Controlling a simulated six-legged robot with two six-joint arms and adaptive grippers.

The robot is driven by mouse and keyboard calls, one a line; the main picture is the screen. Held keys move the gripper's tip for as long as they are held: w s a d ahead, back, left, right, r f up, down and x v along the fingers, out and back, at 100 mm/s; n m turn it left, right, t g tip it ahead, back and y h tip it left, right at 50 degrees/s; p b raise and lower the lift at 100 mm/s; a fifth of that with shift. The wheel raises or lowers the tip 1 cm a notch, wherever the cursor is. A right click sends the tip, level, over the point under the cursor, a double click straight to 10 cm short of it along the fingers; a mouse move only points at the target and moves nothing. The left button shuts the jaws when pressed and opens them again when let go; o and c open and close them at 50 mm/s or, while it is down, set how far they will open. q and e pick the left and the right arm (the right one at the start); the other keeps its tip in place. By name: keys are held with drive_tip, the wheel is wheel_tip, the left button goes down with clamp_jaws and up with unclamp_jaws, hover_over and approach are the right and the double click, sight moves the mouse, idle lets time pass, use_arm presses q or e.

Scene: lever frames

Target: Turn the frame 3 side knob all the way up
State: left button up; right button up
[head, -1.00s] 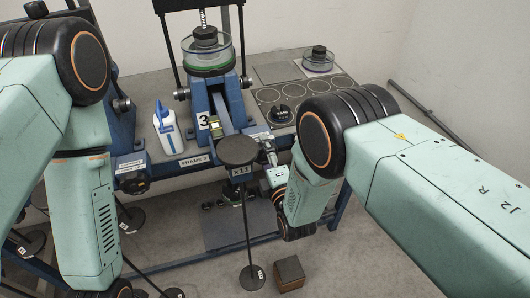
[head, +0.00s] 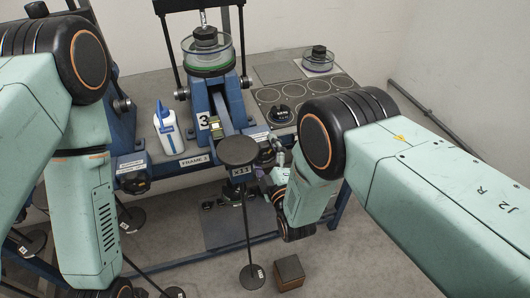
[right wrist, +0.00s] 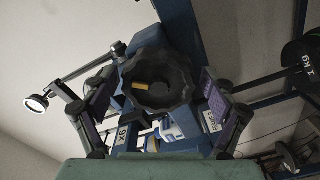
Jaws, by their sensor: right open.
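The frame 3 side knob (right wrist: 158,80) is a black scalloped knob with a yellow mark, large in the right wrist view. In the head view the dark knob (head: 265,155) shows partly, right of the hanger. My right gripper (right wrist: 160,100) is open, one finger on each side of the knob. Whether the fingers touch it, I cannot tell. The right gripper (head: 279,168) is partly hidden by my arm in the head view. Frame 3 (head: 200,100) is blue with a white "3" plate. My left gripper is outside the view.
A white and blue bottle (head: 166,130) stands on the bench. Another dark knob (head: 134,182) is further left. A brown block (head: 289,272) sits on the floor.

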drive_tip(key=p+v, duration=0.2)
drive_tip(key=v, duration=0.3)
drive_tip(key=shift+s+r, duration=0.1)
drive_tip(key=shift+s+d, duration=0.2)
drive_tip(key=shift+s, duration=0.1)
drive_tip(key=w+n+b, duration=0.1)
drive_tip(key=n, duration=0.2)
drive_tip(key=w+a+n, duration=0.1)
drive_tip(key=w+n, duration=0.1)
drive_tip(key=n, duration=0.2)
drive_tip(key=w+n+b, duration=0.1)
drive_tip(key=w+n, duration=0.1)
drive_tip(key=n, duration=0.1)
drive_tip(key=shift+w+a+n+b, duration=0.1)
drive_tip(key=shift+a+n+b, duration=0.2)
drive_tip(key=shift+a+n, duration=0.1)
drive_tip(key=shift+w, duration=0.1)
drive_tip(key=shift+c, duration=1)
drive_tip(key=c, duration=1.4)
